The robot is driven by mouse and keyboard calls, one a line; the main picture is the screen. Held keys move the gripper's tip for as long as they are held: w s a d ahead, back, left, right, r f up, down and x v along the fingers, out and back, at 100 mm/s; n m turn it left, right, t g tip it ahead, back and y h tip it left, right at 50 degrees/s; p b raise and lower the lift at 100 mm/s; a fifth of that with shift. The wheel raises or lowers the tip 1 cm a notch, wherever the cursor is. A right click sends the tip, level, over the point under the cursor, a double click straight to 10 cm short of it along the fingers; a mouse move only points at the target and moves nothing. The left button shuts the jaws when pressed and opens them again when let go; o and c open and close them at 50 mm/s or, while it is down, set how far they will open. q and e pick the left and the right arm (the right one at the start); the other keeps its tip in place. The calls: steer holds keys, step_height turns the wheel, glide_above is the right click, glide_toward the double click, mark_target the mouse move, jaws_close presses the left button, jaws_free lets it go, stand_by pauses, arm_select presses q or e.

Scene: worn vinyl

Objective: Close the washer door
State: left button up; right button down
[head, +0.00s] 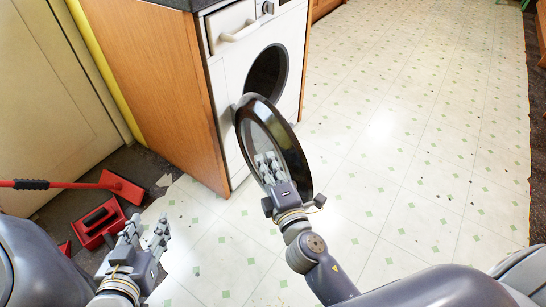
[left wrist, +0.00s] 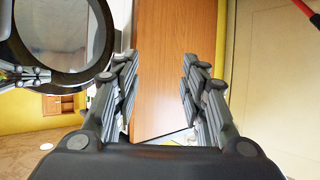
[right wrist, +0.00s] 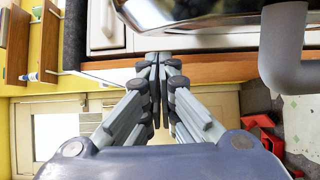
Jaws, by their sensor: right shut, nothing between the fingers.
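The white washer (head: 228,68) stands against the wooden cabinet side, with its dark round opening (head: 267,72) facing right. Its round door (head: 297,160), dark-rimmed with glass, stands open, swung out from the front. My right gripper (head: 266,160) is shut and empty, its fingers in front of the door's glass in the head view; I cannot tell whether they touch it. In the right wrist view the closed fingers (right wrist: 154,58) are below a shiny dark rim at the top. My left gripper (head: 145,232) is open and empty, low and left of the door; the door ring (left wrist: 68,76) shows in the left wrist view.
A wooden cabinet side panel (head: 160,85) stands left of the washer. A red dustpan-like tool (head: 95,225) and a red-handled broom (head: 75,184) lie on the dark floor at the left. The tiled floor (head: 400,130) to the right is clear.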

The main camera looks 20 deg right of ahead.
steer(key=shift+w+d, duration=0.25)
steer(key=shift+d, duration=0.6)
